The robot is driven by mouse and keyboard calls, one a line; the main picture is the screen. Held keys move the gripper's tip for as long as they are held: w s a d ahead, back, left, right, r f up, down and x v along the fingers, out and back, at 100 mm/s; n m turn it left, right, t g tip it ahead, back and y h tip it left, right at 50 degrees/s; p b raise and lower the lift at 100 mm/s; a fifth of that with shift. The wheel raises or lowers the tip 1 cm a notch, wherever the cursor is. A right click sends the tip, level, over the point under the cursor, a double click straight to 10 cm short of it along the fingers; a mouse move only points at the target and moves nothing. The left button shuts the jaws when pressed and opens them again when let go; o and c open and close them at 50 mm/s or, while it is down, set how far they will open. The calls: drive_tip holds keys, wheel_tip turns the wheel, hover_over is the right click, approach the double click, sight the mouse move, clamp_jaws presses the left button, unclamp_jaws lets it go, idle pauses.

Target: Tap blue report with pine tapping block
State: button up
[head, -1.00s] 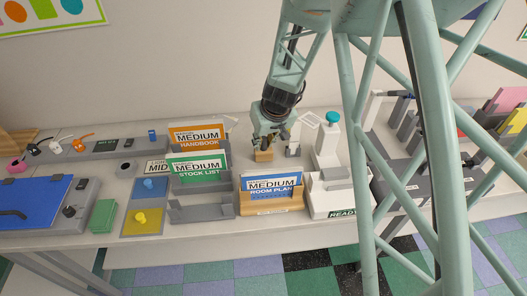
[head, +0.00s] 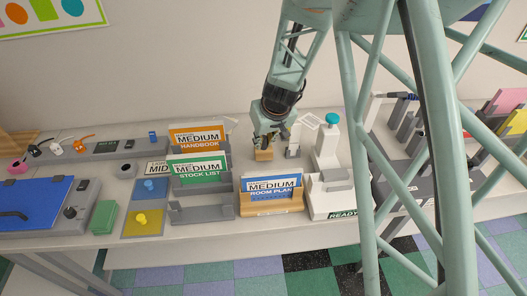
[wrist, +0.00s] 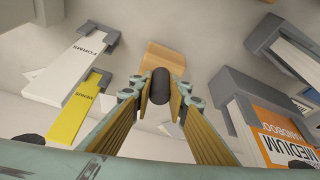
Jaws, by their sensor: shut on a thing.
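The pine tapping block (head: 264,155) is a small light-wood block on the worktop behind the blue report in the head view. In the wrist view the block (wrist: 165,55) shows beyond my fingertips, with a dark rounded grip (wrist: 162,85) between them. My gripper (head: 268,143) points down over the block and is shut on its grip; the fingers also show in the wrist view (wrist: 161,94). I cannot tell whether the block touches the worktop. The blue report (head: 272,184), marked MEDIUM ROOM PLAN, stands in a wooden holder (head: 272,206) in front of my gripper.
Grey racks left of the gripper hold an orange handbook (head: 197,136) and a green stock list (head: 197,167). A white device with a teal knob (head: 332,118) stands close on the right.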

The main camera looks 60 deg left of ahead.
sight(264, 136)
drive_tip(key=shift+r+p, duration=1)
drive_tip(key=shift+r, duration=1.45)
drive_tip(key=o, duration=0.4)
drive_tip(key=c, duration=0.4)
drive_tip(key=shift+s+d+r+n+b, duration=0.15)
drive_tip(key=shift+d+r+n+b, duration=0.2)
drive_tip(key=shift+b, duration=1.35)
drive_tip(key=shift+s+d+r+n+g+b, duration=0.2)
drive_tip(key=shift+r+n+g+b, duration=0.15)
drive_tip(key=shift+b, duration=0.8)
